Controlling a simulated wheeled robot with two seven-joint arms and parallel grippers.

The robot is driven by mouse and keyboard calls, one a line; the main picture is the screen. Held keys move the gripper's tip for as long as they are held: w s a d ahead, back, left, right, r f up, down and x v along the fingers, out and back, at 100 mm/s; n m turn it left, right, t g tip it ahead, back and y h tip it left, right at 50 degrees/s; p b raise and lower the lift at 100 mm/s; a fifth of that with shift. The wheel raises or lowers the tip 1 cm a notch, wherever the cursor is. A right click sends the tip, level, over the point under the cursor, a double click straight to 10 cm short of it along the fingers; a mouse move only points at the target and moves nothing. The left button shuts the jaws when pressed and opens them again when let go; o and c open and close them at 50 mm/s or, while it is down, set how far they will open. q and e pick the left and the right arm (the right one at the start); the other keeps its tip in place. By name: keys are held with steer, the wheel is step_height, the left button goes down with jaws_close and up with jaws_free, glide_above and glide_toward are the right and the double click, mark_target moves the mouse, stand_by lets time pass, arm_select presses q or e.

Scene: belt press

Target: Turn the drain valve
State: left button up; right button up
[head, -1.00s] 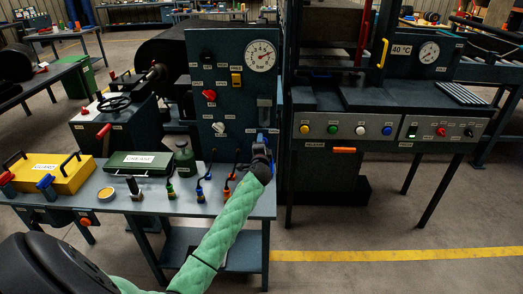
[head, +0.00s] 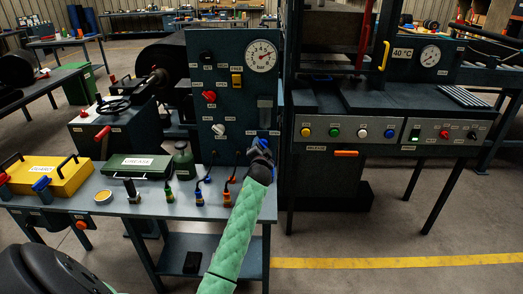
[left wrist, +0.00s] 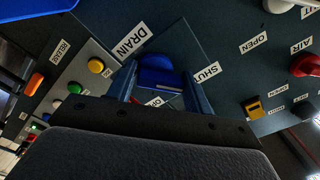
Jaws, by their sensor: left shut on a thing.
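The drain valve has a blue handle (head: 264,142) low on the right side of the dark blue upright panel (head: 222,150). My left gripper (head: 260,155) is at this handle, and the gripper itself partly hides it. In the left wrist view the blue handle (left wrist: 160,72) sits between the two fingers of my left gripper (left wrist: 160,88), which is shut on it. The labels DRAIN (left wrist: 131,41) and SHUT (left wrist: 207,73) lie on either side of the handle. Another label below it is partly covered. My right gripper is not in view.
The panel also carries a dial gauge (head: 261,56), a yellow handle (head: 237,80), a red knob (head: 209,96) and a white knob (head: 218,130). A bench (head: 150,205) with small bottles and boxes stands in front. The press with its button panel (head: 350,131) is close on the right.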

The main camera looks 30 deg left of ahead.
arm_select(q)
steer(key=shift+a+n, duration=0.1)
steer(key=shift+n, duration=0.6)
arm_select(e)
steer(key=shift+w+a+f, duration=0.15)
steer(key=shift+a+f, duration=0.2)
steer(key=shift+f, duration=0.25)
arm_select(q)
steer(key=o, duration=0.9)
steer(key=shift+s, duration=0.1)
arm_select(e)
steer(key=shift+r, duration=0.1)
arm_select(q)
steer(key=shift+b, duration=0.3)
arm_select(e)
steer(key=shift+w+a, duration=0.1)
